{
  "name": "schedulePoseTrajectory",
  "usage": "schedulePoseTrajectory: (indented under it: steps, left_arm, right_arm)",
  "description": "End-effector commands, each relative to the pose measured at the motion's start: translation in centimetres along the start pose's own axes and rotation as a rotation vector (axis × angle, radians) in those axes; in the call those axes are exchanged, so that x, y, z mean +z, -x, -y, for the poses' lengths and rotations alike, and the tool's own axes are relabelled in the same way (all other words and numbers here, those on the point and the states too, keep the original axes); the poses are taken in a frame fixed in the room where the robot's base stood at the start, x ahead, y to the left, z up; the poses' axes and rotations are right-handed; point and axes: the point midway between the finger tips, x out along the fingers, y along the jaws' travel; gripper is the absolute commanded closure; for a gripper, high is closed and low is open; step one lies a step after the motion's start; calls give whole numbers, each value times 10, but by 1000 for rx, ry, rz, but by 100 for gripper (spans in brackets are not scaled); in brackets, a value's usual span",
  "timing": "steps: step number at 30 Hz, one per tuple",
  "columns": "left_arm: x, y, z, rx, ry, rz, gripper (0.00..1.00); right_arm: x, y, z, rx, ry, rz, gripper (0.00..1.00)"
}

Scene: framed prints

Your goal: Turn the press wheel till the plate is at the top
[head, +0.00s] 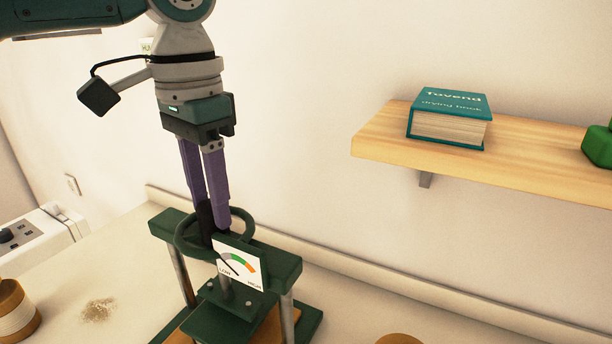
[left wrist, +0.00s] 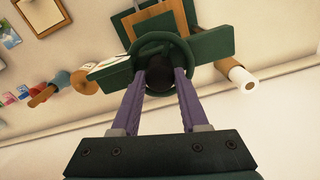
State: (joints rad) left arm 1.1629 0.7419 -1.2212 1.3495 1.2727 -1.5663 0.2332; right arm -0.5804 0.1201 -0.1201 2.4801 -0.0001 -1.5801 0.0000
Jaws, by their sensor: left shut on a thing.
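The dark green flower press stands on the table, with its round press wheel (head: 246,222) above the crossbar (head: 284,262). My left gripper (head: 212,228), with purple fingers, points down into the wheel and is shut on it. In the left wrist view the wheel (left wrist: 186,50) lies between and beyond the fingertips (left wrist: 158,76). The green plate (head: 212,322) is below the crossbar, over a wooden board (head: 270,330); the gap between them is hard to judge. The gauge (head: 240,264) on the press has a needle leaning to the left, LOW side. My right gripper is not in view.
A wooden shelf (head: 370,142) on the right wall holds a teal book (head: 450,118) and a green object (head: 598,146). A spool-like roll (head: 14,312) and a small powder heap (head: 98,309) are left of the press. A white appliance (head: 40,240) stands at far left.

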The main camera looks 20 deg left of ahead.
Motion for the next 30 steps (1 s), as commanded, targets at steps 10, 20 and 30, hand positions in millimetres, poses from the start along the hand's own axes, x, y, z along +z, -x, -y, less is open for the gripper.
schedulePoseTrajectory:
  steps: [10,20,30]
  left_arm:
    - [0,4,0,2,60,1,100]
    - [1,8,-1,4,301,3,100]
    - [1,5,-1,4,625,2,100]
  right_arm:
    - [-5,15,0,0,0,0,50]
    - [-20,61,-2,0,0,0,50]
    - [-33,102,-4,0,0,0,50]
